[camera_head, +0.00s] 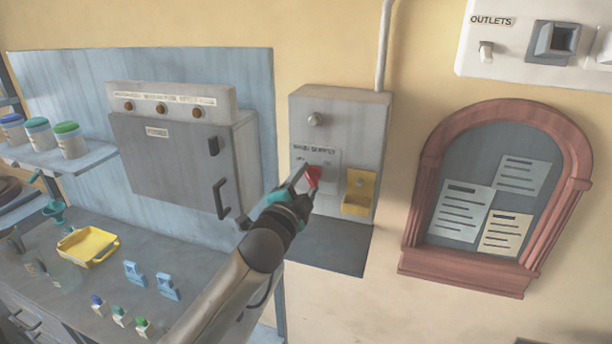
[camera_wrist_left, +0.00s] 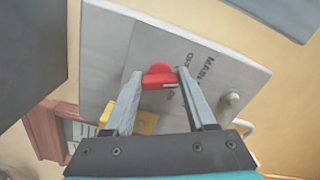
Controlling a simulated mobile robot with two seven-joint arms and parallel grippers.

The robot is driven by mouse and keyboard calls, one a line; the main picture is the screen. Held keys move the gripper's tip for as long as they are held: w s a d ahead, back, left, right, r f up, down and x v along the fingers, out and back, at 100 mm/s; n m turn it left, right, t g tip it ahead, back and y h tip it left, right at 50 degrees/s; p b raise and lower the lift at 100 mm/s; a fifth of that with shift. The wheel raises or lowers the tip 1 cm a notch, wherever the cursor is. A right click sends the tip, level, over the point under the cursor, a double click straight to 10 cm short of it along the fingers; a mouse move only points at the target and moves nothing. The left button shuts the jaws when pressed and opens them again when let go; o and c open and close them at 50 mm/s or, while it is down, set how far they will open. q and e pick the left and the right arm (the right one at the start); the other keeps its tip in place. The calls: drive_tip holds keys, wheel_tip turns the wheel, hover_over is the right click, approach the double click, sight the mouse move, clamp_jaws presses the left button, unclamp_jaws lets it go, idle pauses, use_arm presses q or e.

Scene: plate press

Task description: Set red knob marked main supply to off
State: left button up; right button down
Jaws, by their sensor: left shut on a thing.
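The red knob (camera_head: 313,176) sits on the front of a grey wall box (camera_head: 340,118) under the label "MAIN SUPPLY" (camera_head: 314,149). My left gripper (camera_head: 306,182) is at the knob in the head view and partly covers it. In the left wrist view the red knob (camera_wrist_left: 159,78) lies between the fingertips of my left gripper (camera_wrist_left: 158,80), which are shut on it. The knob's ON and OFF marks are partly hidden by the fingers, and I cannot tell clearly which one it points to. My right gripper is not in view.
A yellow holder (camera_head: 359,192) is fixed on the box just right of the knob. A grey cabinet (camera_head: 180,160) with a handle stands to the left. A framed notice board (camera_head: 490,190) hangs to the right. Bare wall lies between box and board.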

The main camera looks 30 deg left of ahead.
use_arm(q)
drive_tip(key=shift+f+n+p, duration=0.1)
drive_tip(key=shift+n+p, duration=0.7)
drive_tip(key=shift+n, duration=1.2)
drive_tip(key=shift+d, duration=0.1)
drive_tip(key=o, duration=1.4)
drive_tip(key=shift+c, duration=0.2)
drive_tip(key=shift+s, duration=0.1)
drive_tip(key=b+v, duration=0.1)
drive_tip(key=v, duration=1.4)
drive_tip(key=shift+b, duration=0.4)
drive_tip(key=shift+d, duration=0.1)
